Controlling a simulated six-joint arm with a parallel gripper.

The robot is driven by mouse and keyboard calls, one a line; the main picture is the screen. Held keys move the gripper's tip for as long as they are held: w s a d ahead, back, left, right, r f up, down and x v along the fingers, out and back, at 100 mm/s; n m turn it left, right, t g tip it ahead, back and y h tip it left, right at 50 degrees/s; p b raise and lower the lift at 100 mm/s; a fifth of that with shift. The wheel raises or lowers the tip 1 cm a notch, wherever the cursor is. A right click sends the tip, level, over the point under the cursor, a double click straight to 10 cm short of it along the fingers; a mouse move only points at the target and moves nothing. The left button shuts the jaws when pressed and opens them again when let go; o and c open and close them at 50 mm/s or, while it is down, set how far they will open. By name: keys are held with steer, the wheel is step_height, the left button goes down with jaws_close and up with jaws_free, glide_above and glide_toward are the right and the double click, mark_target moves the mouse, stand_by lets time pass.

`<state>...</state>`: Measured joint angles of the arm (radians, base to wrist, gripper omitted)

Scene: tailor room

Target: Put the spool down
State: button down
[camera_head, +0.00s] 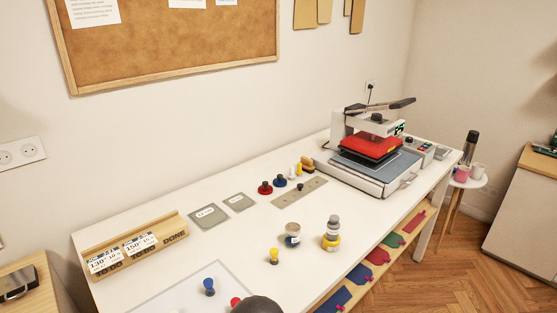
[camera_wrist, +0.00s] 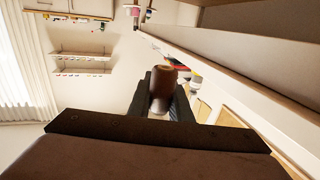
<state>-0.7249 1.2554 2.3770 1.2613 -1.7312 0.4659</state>
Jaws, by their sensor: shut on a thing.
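In the wrist view, my gripper (camera_wrist: 163,100) has its two dark fingers shut on a brown cylinder, which looks like the spool (camera_wrist: 164,82). Its rounded top is lighter tan and faces away from the wrist.
The white table (camera_head: 200,250) holds a press (camera_head: 375,150), a wooden rack (camera_head: 130,245), small coloured knobbed pieces such as a yellow one (camera_head: 274,257) and a blue one (camera_head: 209,287), a jar (camera_head: 292,234) and a grey-and-yellow stack (camera_head: 332,233). Bare tabletop lies between them.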

steer(key=w+a+r+n+t+y+b, duration=0.1)
steer(key=w+a+r+n+y, duration=0.3)
steer(key=a+r, duration=0.4)
steer(key=w+a+r+n+t+y+b, duration=0.1)
steer(key=w+a+r+y, duration=0.3)
steer(key=w+a+r, duration=0.4)
steer(key=s+a+r+n+y, duration=0.35)
steer(key=a+y, duration=0.25)
steer(key=a, duration=0.2)
steer(key=s+a+f+n+g+y, duration=0.2)
steer(key=s+a+n+g+y, duration=0.15)
steer(key=a, duration=0.25)
steer(key=s+a+f+n+g+y, duration=0.2)
steer(key=a+n+y, duration=0.1)
steer(key=a+y, duration=0.15)
steer(key=shift+t, duration=0.25)
steer(key=shift+w+a+f, duration=0.15)
steer(key=shift+a+f, duration=0.05)
steer(key=shift+f, duration=1.25)
steer(key=shift+w+a+f, duration=0.15)
steer(key=shift+f, duration=1.25)
steer(key=shift+f, duration=0.1)
steer(key=shift+f+p, duration=0.4)
steer(key=shift+f, duration=1.6)
